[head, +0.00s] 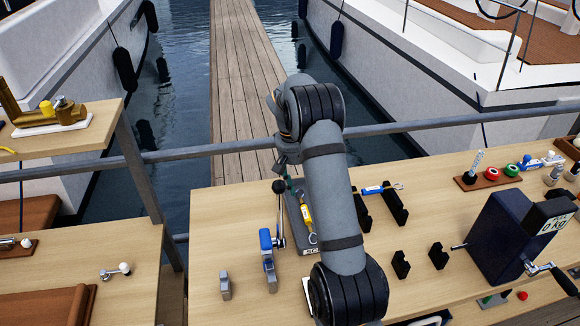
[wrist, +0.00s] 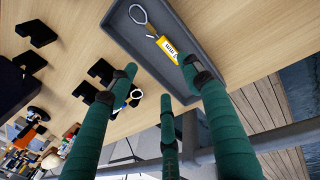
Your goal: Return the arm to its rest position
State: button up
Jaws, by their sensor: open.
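My grey arm stretches over the workbench (head: 230,200) in the head view, its elbow near the front and its wrist near the railing. My gripper (head: 290,184) is mostly hidden behind the arm there; only a bit of green finger shows. In the wrist view my gripper (wrist: 160,82) has three green fingers spread apart, open and with nothing between them. They show over the edge of a grey tray (wrist: 118,35). A yellow-labelled tool with a metal ring (wrist: 167,47) lies in that tray; it also shows beside my arm in the head view (head: 306,214).
A blue-handled tool (head: 374,190) rests on black holders (head: 395,205). A blue lever device (head: 267,245) stands left of my arm. A dark blue box with a crank (head: 500,240) stands at right. A railing (head: 220,147) runs behind the bench. The bench's left part is mostly clear.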

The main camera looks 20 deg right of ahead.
jog(key=shift+f, duration=0.1)
jog(key=f, duration=0.4)
jog(key=d+f, duration=0.1)
jog(key=f, duration=0.3)
jog(key=d+f, duration=0.1)
jog(key=f, duration=0.3)
jog(key=shift+s+d, duration=0.15)
jog(key=shift+s, duration=0.15)
notch_tip(320, 180, up, 5)
jog(key=p, duration=0.4)
jog(key=shift+r, duration=0.15)
jog(key=shift+w+r+p, duration=0.1)
jog(key=shift+r+p, duration=0.05)
jog(key=shift+p, duration=0.35)
